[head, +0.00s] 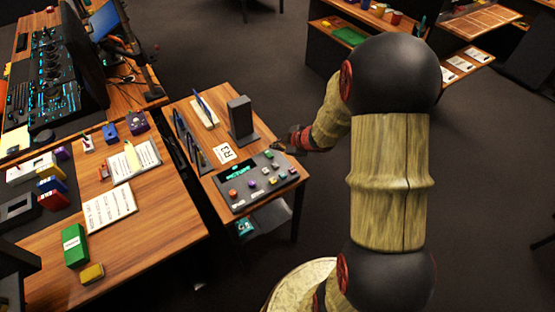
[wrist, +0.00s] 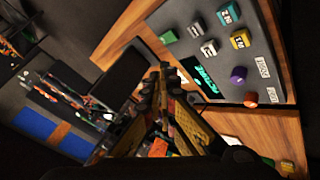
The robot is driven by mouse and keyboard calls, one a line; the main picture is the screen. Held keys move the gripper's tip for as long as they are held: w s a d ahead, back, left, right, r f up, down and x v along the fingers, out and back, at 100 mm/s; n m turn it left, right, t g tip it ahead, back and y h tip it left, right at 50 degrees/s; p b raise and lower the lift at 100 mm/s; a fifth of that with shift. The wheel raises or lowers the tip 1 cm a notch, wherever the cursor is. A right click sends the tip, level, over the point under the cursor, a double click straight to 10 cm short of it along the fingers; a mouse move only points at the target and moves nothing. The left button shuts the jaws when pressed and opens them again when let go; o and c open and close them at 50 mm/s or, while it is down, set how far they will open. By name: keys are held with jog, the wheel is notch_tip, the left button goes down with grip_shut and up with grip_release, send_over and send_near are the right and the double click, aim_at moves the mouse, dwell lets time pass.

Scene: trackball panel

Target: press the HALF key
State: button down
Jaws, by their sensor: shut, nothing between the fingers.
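The trackball panel (head: 240,202) is a dark grey slab with small coloured keys and a lit display reading PICTURE (head: 238,170). It lies on a small wooden side table (head: 225,228). In the wrist view the panel (wrist: 268,50) fills the upper right. It carries green, grey-white, teal, yellow, purple and orange keys. Key lettering is too small and tilted to read surely, so I cannot tell which is the HALF key. My gripper (head: 286,146) is just off the panel's far right edge in the head view. In the wrist view its shut, empty fingers (wrist: 160,76) lie beside the display.
A pen stand (head: 204,112) is at the table's back. A larger desk (head: 150,235) with papers and boxes is at left. Open floor (head: 470,170) lies at right.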

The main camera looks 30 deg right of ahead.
jog(key=shift+w+a+r+n+t+y, duration=0.15)
jog(key=shift+a+r+y, duration=0.1)
jog(key=shift+a, duration=0.15)
jog(key=shift+w+a+r+n+t+y, duration=0.1)
jog(key=shift+a+r+n+t+y, duration=0.1)
jog(key=shift+a, duration=0.15)
jog(key=shift+f, duration=0.1)
jog(key=b, duration=0.8)
send_over(274, 167)
notch_tip(274, 167, down, 7)
jog(key=shift+f, duration=0.85)
jog(key=shift+f, duration=0.35)
